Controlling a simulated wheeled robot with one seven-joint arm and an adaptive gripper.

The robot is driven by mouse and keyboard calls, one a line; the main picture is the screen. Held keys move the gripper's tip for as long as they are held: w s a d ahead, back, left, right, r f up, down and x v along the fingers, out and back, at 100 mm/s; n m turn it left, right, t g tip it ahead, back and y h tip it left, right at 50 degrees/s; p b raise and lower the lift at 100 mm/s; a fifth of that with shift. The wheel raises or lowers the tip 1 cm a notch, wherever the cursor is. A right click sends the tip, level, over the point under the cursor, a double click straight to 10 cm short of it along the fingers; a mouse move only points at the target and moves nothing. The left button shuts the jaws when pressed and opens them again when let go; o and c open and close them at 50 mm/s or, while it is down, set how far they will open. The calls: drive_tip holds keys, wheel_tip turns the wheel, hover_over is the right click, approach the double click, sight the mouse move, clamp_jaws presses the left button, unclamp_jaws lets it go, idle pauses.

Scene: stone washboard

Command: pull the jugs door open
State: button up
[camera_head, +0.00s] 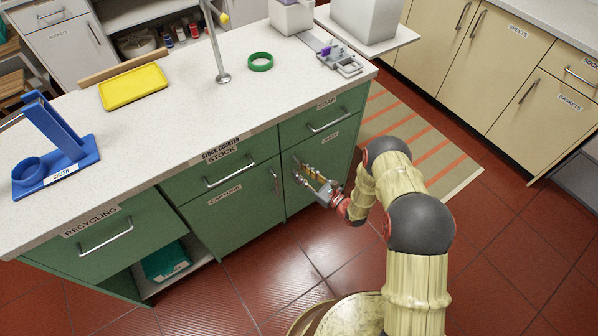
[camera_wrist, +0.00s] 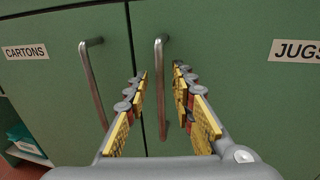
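The green jugs door (camera_wrist: 240,100) is closed, flush with the cabinet front, with its JUGS label at the right in the wrist view. In the head view the jugs door (camera_head: 336,160) is at the right end of the counter. Its vertical metal bar handle (camera_wrist: 161,85) is near the door's left edge. My gripper (camera_wrist: 159,72) is open in front of it, and the handle appears between its two yellow-padded fingers, with gaps on both sides. In the head view my gripper (camera_head: 302,170) is close to the door front and partly covers the handle.
The cartons door (camera_head: 238,207) adjoins on the left; its similar handle (camera_wrist: 93,85) stands just left of my left finger. A drawer (camera_head: 322,122) is above the jugs door. Red tiled floor and a striped rug (camera_head: 415,145) lie to the right.

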drive_tip(key=shift+x, duration=0.9)
drive_tip(key=shift+c, duration=1.3)
drive_tip(key=c, duration=0.4)
